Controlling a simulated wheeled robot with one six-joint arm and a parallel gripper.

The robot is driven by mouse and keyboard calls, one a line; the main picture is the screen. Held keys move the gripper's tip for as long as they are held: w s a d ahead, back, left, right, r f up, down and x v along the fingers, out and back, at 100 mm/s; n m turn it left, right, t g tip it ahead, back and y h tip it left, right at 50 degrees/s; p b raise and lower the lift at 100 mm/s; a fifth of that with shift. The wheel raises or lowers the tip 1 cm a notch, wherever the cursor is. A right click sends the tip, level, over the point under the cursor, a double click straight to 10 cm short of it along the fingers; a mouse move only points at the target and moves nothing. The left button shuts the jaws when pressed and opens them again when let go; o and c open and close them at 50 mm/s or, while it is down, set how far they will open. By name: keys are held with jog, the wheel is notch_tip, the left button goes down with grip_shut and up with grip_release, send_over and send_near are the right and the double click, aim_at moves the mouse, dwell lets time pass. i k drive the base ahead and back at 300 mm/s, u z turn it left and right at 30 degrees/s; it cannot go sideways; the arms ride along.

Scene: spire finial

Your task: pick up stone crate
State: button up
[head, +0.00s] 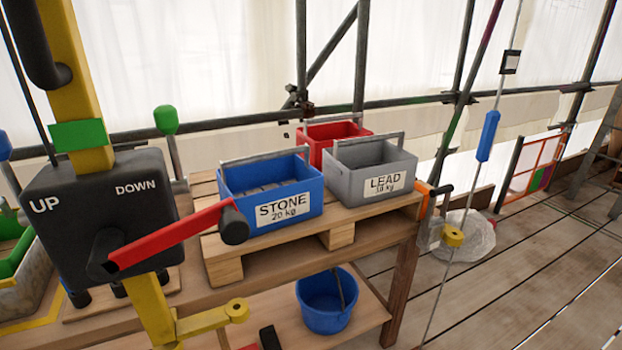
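The stone crate (243,208) is a blue open-topped box with a white label reading "STONE 20 kg". It stands upright on a wooden pallet at the middle of the head view. A grey bar handle crosses its top toward the back, and grey blocks show inside. The end of a red lever with a black knob overlaps its lower left in the picture. My gripper is not in view.
A grey crate (345,185) labelled "LEAD" stands close at its right, with a red crate (318,131) behind. The black UP/DOWN box (105,215) and red lever (170,238) are in front at left. A blue bucket (325,312) sits on the lower shelf.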

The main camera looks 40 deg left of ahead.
aim_at(273, 190)
jog(key=i, duration=1.8)
jog(key=u, duration=3.3)
